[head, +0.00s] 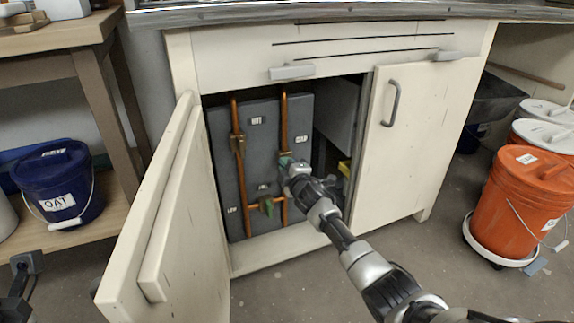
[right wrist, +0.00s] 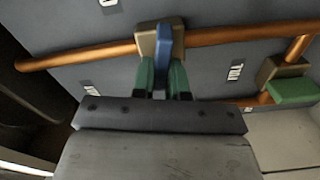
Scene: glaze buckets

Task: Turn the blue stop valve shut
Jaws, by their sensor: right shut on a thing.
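The blue stop valve handle (right wrist: 164,37) sits on a brass body (right wrist: 147,44) on a copper pipe (right wrist: 220,36) in the right wrist view. My right gripper (right wrist: 163,75) is shut on the handle, one green finger on either side. The handle appears to stand across the pipe; its exact angle is hard to tell. In the head view my right gripper (head: 290,164) reaches into the open cabinet at the right-hand copper pipe (head: 284,118) and hides the blue handle.
A green valve handle (head: 267,206) sits lower on the cross pipe, near my gripper. Another brass fitting (head: 238,144) is on the left pipe. The left cabinet door (head: 165,215) stands open; the right door (head: 412,140) is closed.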

